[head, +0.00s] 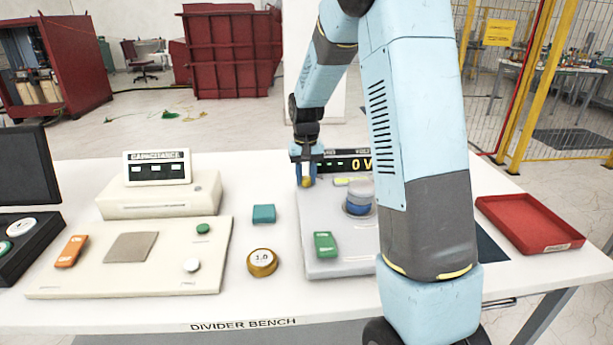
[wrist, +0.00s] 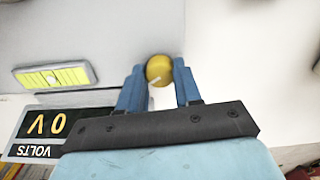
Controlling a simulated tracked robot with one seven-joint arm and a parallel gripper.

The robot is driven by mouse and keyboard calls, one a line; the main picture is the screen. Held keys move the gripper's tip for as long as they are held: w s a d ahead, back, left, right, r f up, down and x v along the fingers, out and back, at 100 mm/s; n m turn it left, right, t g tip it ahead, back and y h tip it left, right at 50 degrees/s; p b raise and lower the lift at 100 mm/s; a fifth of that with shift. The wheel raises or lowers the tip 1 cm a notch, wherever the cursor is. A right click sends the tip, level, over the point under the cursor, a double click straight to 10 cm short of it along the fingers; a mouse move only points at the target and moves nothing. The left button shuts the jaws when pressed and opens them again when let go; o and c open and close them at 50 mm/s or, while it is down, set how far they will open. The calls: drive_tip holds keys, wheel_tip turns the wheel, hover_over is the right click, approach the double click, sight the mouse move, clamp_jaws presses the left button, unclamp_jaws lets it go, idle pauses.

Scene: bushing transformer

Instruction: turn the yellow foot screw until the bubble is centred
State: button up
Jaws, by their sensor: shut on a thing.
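The yellow foot screw (wrist: 159,70) sits between the blue fingers of my gripper (wrist: 158,84) in the wrist view. The fingers are shut on it from both sides. In the head view the screw (head: 307,182) shows at the far left corner of the grey instrument base (head: 335,262), with my gripper (head: 306,172) pointing down around it. A yellow-green level vial (wrist: 54,77) lies on the base in the wrist view. A pale bubble mark shows near its middle, but its exact centring is too small to judge.
A volts display (head: 350,165) reading 0 V stands behind the base. A blue-grey cylinder (head: 359,193) and a green switch (head: 325,244) are on the base. A teal block (head: 264,213) and a brass weight (head: 262,262) lie to the left. A red tray (head: 528,224) is at right.

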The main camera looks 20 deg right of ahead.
sight(306, 178)
drive_tip(key=shift+m, duration=0.6)
drive_tip(key=o, duration=1)
drive_tip(key=shift+o, duration=0.2)
wheel_tip(306, 178, up, 14)
idle(0.3)
